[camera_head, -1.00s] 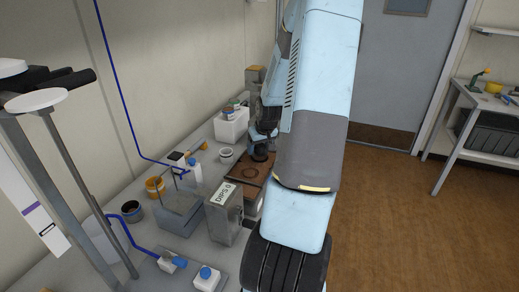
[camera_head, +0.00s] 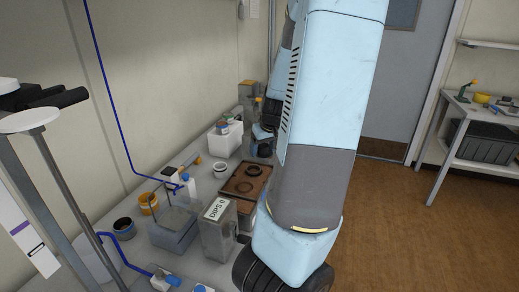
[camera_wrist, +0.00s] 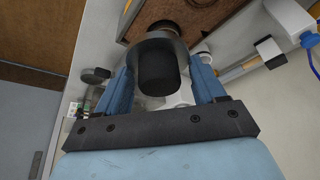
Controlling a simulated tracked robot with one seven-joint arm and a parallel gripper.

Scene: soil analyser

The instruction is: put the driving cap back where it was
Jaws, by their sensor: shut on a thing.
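The driving cap (camera_wrist: 158,72), a dark cylinder with a wider grey flange, is held between the two blue fingers of my gripper (camera_wrist: 162,85) in the wrist view. In the head view my gripper (camera_head: 263,134) is at the back of the bench, beside the white bin and beyond the brown tray (camera_head: 229,191). The cap is small and partly hidden there. The tray has dark ring shapes in it, and its edge shows past the cap in the wrist view (camera_wrist: 208,12).
A white bin (camera_head: 222,142) with items stands left of my gripper. A white cup (camera_head: 219,171), a clear tank (camera_head: 173,232) and a grey box labelled DIPS (camera_head: 216,236) stand near the tray. My arm hides the bench's right edge.

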